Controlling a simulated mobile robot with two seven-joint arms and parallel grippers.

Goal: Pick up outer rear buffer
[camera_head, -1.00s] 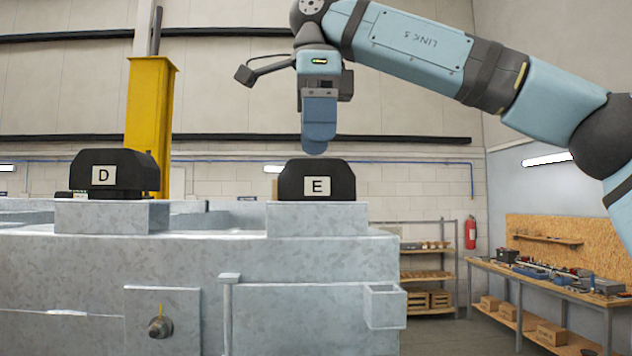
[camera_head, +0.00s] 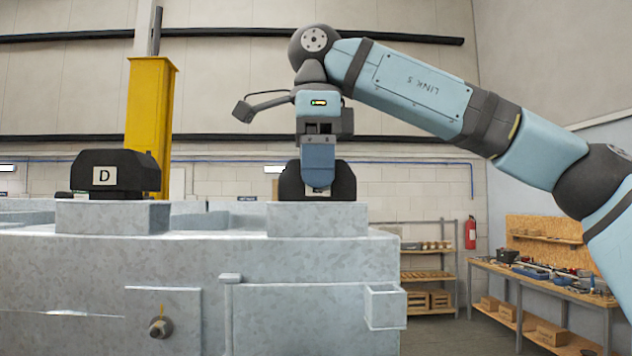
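Two black buffers sit on grey metal blocks of the trailer frame (camera_head: 290,262). The buffer marked D (camera_head: 128,174) is on the left block. The other buffer (camera_head: 344,180), marked E in the earlier frame, is on the right block (camera_head: 318,220), its label now mostly hidden. My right gripper (camera_head: 318,187) points down in front of or over this right buffer, its blue fingers overlapping the label. I see the fingers edge-on, so their gap and any contact are unclear. My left gripper is not in view.
A yellow post (camera_head: 150,125) stands behind the D buffer. A workbench (camera_head: 540,285) with tools, a shelf rack (camera_head: 428,275) and a red fire extinguisher (camera_head: 470,232) are at the right, away from the frame. The air between the two buffers is clear.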

